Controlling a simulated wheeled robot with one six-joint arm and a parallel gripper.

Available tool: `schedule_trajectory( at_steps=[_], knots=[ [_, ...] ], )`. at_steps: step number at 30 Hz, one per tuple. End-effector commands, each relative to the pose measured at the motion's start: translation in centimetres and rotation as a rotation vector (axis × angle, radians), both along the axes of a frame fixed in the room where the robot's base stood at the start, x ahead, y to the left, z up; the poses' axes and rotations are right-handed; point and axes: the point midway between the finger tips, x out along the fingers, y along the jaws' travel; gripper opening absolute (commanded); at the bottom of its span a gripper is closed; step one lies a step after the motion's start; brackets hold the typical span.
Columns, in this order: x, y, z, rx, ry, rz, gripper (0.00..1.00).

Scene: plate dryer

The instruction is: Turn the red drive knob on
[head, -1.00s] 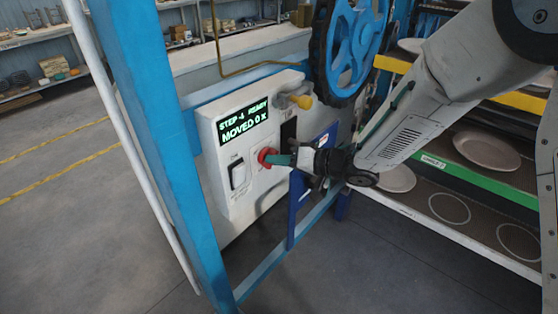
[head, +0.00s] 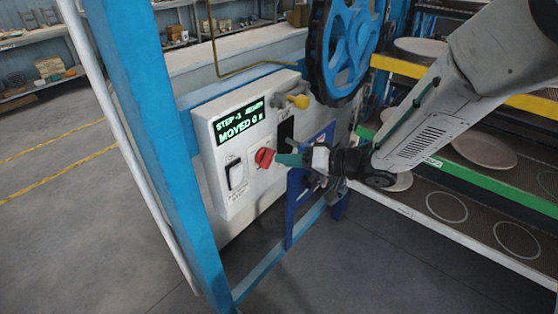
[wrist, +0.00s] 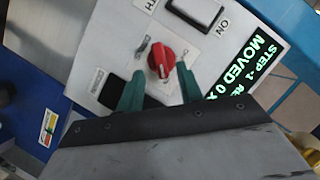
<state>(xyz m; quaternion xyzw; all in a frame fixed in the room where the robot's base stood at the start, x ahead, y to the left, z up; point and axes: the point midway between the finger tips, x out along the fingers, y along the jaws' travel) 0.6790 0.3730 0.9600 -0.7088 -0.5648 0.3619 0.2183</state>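The red drive knob (head: 264,158) is on the white control panel (head: 208,160), right of a black rocker switch (head: 235,175). It also shows in the wrist view (wrist: 161,58), near the ends of my two green fingers. My gripper (head: 279,160) points at the knob from the right. In the wrist view my gripper (wrist: 161,74) is open, with one finger on each side of the knob's lower part and visible space between them. I cannot tell whether the fingertips touch the knob. Its exact setting is too small to read.
A green-lit display (head: 240,122) above the knob reads "MOVED 0". A yellow-tipped lever (head: 299,101) and a blue wheel (head: 352,45) are above right. A blue post (head: 160,150) stands at left. Shelves with plates (head: 484,151) are at right.

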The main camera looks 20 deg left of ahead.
Motion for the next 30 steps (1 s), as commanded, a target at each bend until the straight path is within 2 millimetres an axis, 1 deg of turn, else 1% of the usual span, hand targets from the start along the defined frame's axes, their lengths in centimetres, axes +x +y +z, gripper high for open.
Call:
schedule_trajectory(
  at_steps=[1, 3, 6, 8, 12, 24, 26, 28, 29, 30],
  knots=[
    [-0.1, -1.0, 0.3, 0.000, -0.001, -0.003, 0.36],
    [-0.1, -1.9, 0.6, 0.001, 0.000, -0.002, 0.36],
    [-0.3, -3.0, 0.8, 0.000, 0.000, -0.001, 0.36],
    [-0.4, -3.4, 0.9, 0.001, 0.000, -0.001, 0.36],
    [-0.4, -3.6, 1.0, -0.001, 0.000, 0.001, 0.36],
    [-0.4, -3.6, 0.9, -0.006, -0.020, 0.004, 0.36],
    [0.0, -3.9, 0.2, -0.049, -0.062, -0.004, 0.36],
    [1.1, -4.6, -1.3, -0.132, -0.116, -0.044, 0.36],
    [1.7, -5.1, -2.1, -0.179, -0.139, -0.069, 0.36],
    [2.4, -6.1, -3.4, -0.253, -0.168, -0.106, 0.36]
  ],
)
